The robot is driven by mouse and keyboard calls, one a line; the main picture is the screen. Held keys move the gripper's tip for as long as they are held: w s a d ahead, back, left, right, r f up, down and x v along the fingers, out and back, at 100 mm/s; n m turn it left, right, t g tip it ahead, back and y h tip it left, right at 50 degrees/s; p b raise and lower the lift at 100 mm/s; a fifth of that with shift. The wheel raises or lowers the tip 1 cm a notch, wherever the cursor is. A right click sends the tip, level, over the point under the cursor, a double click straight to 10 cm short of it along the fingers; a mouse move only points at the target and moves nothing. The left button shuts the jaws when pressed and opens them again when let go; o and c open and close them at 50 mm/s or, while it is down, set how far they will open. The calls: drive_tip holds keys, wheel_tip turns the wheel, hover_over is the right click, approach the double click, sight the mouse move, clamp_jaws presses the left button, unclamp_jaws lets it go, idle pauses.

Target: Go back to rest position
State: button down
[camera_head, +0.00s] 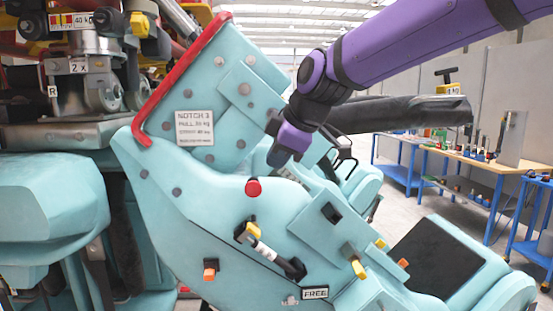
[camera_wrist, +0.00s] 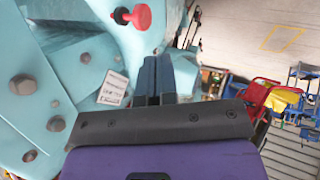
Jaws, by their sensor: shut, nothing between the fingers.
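My purple arm reaches in from the upper right in the head view. My gripper (camera_head: 278,157) is beside the upper side of the teal coaster car (camera_head: 190,215), above the red knob (camera_head: 253,187). I cannot tell whether it touches the car. In the wrist view my gripper (camera_wrist: 155,75) has its two dark fingers together, with nothing between them. The red knob (camera_wrist: 122,15) is ahead and to the left of the fingers there. A white label (camera_wrist: 113,88) on the teal panel is left of the fingers.
A yellow-ended lever (camera_head: 262,245) and a FREE label (camera_head: 315,293) are on the car's side. A dark padded bar (camera_head: 400,114) extends right, below my arm. Workbenches (camera_head: 480,160) stand at the right, with open floor between. A wheel assembly (camera_head: 100,85) is at the upper left.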

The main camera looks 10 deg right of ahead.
idle(0.3)
drive_tip(key=s+d+f+m+h, duration=0.2)
drive_tip(key=s+d+f+m, duration=0.1)
drive_tip(key=s+d+m, duration=0.5)
drive_tip(key=s+d+f+m+h, duration=0.2)
drive_tip(key=s+d+f+m, duration=0.2)
drive_tip(key=s+d+m, duration=0.4)
drive_tip(key=s+d, duration=0.7)
drive_tip(key=s, duration=0.1)
drive_tip(key=shift+d+f+m+g+h, duration=0.2)
drive_tip(key=shift+f+m+g+h, duration=0.1)
drive_tip(key=shift+m, duration=0.1)
drive_tip(key=c, duration=1.8)
unclamp_jaws()
drive_tip(key=shift+c, duration=0.2)
